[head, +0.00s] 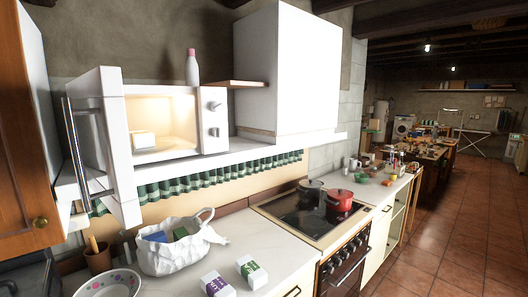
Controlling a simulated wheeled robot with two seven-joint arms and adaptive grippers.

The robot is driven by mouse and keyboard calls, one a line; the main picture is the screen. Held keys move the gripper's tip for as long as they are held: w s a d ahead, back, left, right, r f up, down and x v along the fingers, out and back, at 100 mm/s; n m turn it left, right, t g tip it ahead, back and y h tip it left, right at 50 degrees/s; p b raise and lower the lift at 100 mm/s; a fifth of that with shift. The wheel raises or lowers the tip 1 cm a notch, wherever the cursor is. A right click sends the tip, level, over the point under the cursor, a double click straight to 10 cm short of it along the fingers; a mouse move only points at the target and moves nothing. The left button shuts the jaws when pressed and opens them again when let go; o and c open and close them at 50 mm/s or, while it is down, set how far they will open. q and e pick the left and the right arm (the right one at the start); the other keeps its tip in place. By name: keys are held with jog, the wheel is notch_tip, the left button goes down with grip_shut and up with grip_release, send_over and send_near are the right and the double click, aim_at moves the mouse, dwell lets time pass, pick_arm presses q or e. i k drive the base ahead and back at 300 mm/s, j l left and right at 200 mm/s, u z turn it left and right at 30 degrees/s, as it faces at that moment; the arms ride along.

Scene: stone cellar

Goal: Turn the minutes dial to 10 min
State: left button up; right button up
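A white microwave (185,125) stands on a shelf at the left of the head view. Its door (112,150) with a long metal handle (75,150) is swung open towards me. The lit inside holds a small white box (144,140). Two dials show on the right-hand panel: an upper dial (213,105) and a lower dial (214,131). Their markings are too small to read, so I cannot tell which is the minutes dial or where it points. Neither of my grippers shows in the view.
Below are a white bag (172,249), two small cartons (217,285) (251,271), a bowl (108,284) and a stove with a red pot (339,201). A bottle (192,68) stands on the microwave. The open door and a wooden cabinet (22,140) crowd the left side.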

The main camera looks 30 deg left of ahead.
aim_at(217, 132)
jog(key=u, duration=1.65)
